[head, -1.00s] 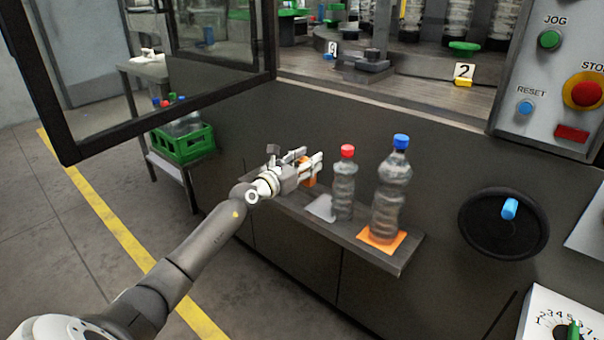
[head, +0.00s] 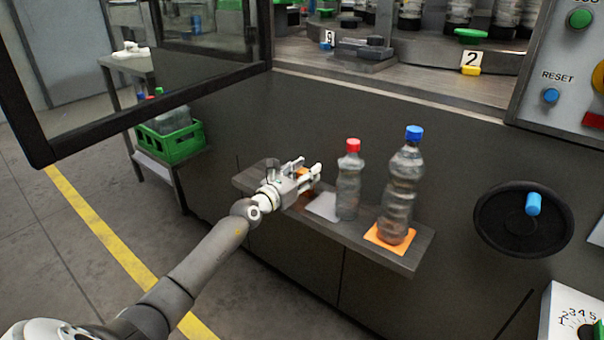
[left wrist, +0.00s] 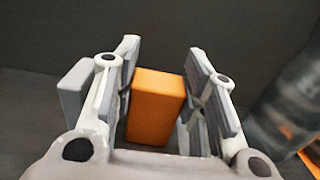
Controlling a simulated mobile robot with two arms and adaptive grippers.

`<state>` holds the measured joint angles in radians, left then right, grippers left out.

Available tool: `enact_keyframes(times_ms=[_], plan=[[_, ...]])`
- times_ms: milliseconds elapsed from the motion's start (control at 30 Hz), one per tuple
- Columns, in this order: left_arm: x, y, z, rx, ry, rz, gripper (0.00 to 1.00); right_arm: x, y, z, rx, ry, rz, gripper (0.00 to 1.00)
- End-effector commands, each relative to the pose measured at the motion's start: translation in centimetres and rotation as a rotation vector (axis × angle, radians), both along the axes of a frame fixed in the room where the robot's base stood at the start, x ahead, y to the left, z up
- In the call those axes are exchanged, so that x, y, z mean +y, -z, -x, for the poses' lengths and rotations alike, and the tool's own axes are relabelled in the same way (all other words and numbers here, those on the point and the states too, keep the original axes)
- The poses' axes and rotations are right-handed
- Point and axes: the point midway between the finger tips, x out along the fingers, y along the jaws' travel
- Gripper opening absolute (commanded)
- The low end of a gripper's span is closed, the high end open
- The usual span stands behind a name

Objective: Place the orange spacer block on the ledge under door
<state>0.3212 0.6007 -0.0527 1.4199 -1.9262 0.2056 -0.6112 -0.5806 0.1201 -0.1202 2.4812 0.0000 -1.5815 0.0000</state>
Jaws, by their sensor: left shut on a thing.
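The orange spacer block (left wrist: 156,108) stands between the finger pads of my left gripper in the left wrist view. My left gripper (head: 308,179) is shut on it, over the left part of the grey ledge (head: 408,258). In the head view only a small orange part of the block (head: 302,171) shows behind the fingers. I cannot tell whether the block touches the ledge. The open glass door (head: 100,75) hangs at the upper left. My right gripper is not in view.
A red-capped bottle (head: 348,187) stands just right of my gripper, by a pale square (head: 323,207). A larger blue-capped bottle (head: 403,180) stands on an orange square (head: 378,236). A black handwheel (head: 500,225) is at the right. A green crate (head: 172,145) stands at the left.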

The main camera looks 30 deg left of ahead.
Motion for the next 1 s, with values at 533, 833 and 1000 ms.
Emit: enact_keyframes(times_ms=[533, 833, 1000], plan=[[0.0, 0.3, 0.0, 0.002, 0.0, 0.0, 0.6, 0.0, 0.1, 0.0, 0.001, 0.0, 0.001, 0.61], [0.0, -0.2, 0.0, 0.001, 0.0, 0.0, 0.6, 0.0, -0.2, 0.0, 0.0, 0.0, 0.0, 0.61], [0.2, 0.0, 1.6, 0.005, 0.0, 0.0, 0.6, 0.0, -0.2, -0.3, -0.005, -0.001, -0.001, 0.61]])
